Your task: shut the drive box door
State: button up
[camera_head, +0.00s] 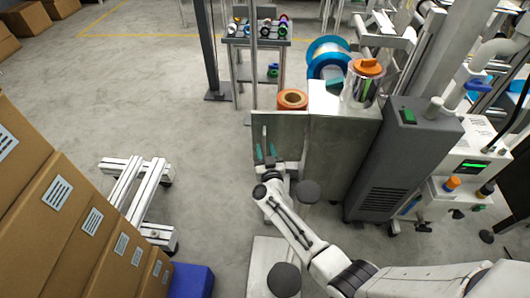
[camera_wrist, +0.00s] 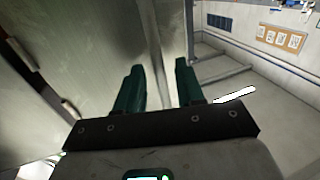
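The drive box (camera_head: 343,150) is a grey metal cabinet right of centre in the head view. Its door (camera_head: 290,132) stands open, a flat grey panel swung out to the left of the box. My gripper (camera_head: 265,153) is at the door's free, left edge, with its green fingers spread apart. In the wrist view, my gripper (camera_wrist: 158,85) shows both fingers apart, with the grey metal door (camera_wrist: 100,40) filling the left and its edge running up between the fingers. I cannot tell whether a finger touches the door.
A dark grey unit (camera_head: 402,160) stands right of the box. Stacked cartons (camera_head: 60,215) and a white frame (camera_head: 135,190) stand left. Floor left of the door is clear.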

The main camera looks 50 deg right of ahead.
jog(key=shift+w+d, duration=0.1)
jog(key=shift+w, duration=0.05)
jog(key=shift+c, duration=0.2)
grip_shut()
dwell(0.4)
